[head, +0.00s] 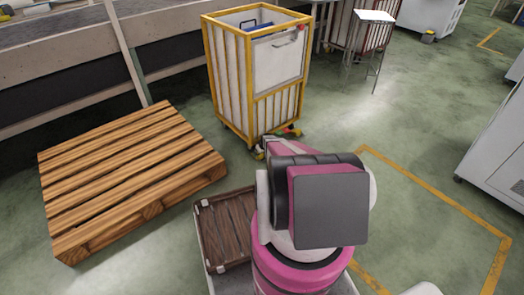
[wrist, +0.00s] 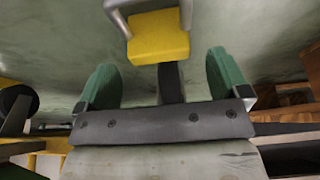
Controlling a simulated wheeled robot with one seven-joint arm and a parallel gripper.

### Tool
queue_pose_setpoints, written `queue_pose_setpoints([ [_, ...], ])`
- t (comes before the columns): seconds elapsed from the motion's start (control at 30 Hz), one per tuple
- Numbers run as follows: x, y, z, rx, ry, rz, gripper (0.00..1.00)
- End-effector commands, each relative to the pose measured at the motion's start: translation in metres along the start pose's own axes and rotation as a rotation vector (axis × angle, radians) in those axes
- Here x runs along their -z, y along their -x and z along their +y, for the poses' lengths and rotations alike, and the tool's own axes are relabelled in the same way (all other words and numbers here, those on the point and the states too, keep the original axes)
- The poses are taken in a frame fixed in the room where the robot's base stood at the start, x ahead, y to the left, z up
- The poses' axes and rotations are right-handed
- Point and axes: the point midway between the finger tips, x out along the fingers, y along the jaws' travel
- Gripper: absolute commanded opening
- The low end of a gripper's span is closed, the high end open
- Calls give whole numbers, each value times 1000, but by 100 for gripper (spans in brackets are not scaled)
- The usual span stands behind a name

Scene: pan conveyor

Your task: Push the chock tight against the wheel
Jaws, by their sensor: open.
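In the wrist view a yellow block (wrist: 158,38) with a grey metal loop lies just beyond my fingertips; it looks like the chock. My gripper (wrist: 162,72) is open, its two green fingers apart and nothing clamped between them. A dark bar shows between the fingers, below the yellow block. A dark round part at the left edge (wrist: 17,102) may be a wheel. Contact between chock and wheel cannot be seen.
A wooden pallet (head: 130,172) lies on the floor at left. A brown slatted crate (head: 232,228) sits close beside my arm. A conveyor wall (head: 60,95) runs behind. The green floor right of the cart is open, with yellow lines and a white cabinet (head: 498,150).

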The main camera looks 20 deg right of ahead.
Motion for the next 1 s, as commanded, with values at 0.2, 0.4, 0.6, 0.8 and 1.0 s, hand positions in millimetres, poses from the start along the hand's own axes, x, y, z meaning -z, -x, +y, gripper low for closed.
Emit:
queue_pose_setpoints([
  [0.2,1,-38,0,1,0,-1,94],
  [0.4,0,-48,0,0,0,0,94],
  [0.6,0,-48,0,0,0,0,94],
  [0.8,0,-48,0,0,0,0,45],
  [1.0,0,-48,0,0,0,0,93],
])
